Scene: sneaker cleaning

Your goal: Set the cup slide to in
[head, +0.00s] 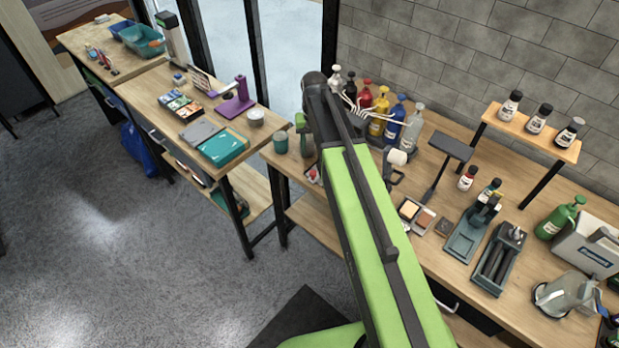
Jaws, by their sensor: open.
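I cannot pick out the cup slide with certainty, nor whether it is in or out. On the right workbench (450,262) stands a low grey-green unit (463,245) with a flat tray front and a raised back part. Beside it on the right is a dark open-topped unit (492,265) with long dark bars inside. Either may carry a slide; the parts are too small to tell. My green arm rises through the middle of the head view and covers part of the bench. My gripper does not show clearly; it seems hidden behind the arm.
Several coloured pump bottles (379,115) stand at the back by the wall. A black stand (447,160), small open boxes (410,210), a green spray bottle (558,217) and a clear jug (568,293) crowd the bench. A small shelf (530,133) holds bottles. The left floor is clear.

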